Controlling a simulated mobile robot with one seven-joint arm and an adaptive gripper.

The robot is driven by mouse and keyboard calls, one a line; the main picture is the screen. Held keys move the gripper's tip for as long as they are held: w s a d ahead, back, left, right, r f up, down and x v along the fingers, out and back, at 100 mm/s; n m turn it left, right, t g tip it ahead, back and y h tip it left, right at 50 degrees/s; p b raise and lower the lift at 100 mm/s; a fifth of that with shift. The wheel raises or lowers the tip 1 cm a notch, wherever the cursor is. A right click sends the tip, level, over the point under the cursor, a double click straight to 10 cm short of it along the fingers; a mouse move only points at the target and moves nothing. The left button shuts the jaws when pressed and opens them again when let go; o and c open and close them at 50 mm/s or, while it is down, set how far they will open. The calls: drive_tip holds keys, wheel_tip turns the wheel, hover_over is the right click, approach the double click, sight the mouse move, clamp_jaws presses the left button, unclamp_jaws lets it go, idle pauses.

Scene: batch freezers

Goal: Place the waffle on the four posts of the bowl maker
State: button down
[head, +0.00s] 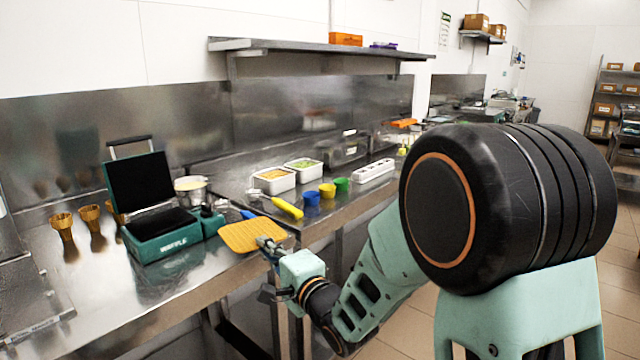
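The waffle (250,234) is a flat, golden, gridded sheet with rounded corners. My gripper (268,244) is shut on its near right edge and holds it out roughly flat, over the front edge of the steel counter. The waffle is to the right of the open green waffle iron (165,246). I cannot clearly make out a bowl maker with four posts; a grey metal appliance (22,290), cut off at the left edge, may be part of it.
Several golden flared cups (63,228) stand on the counter (95,285) left of the iron. A pot (190,188), a yellow-handled tool (287,207), food trays (273,180) and small coloured cups (327,190) lie beyond. A wall shelf (310,50) hangs above.

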drive_tip(key=w+d+f+m+t+h, duration=0.1)
drive_tip(key=d+f+m+h, duration=0.15)
drive_tip(key=d, duration=0.55)
drive_tip(key=d+f+m+t+h, duration=0.15)
drive_tip(key=d+h, duration=0.25)
drive_tip(key=d, duration=0.5)
drive_tip(key=w+d+f+m+t+h, duration=0.1)
drive_tip(key=d+f+m+h, duration=0.2)
drive_tip(key=d, duration=0.5)
wheel_tip(320, 180, up, 23)
drive_tip(key=p, duration=2.2)
drive_tip(key=shift+h+p, duration=0.3)
drive_tip(key=shift+h, duration=0.15)
drive_tip(key=shift+r, duration=0.1)
drive_tip(key=shift+s+a, duration=0.1)
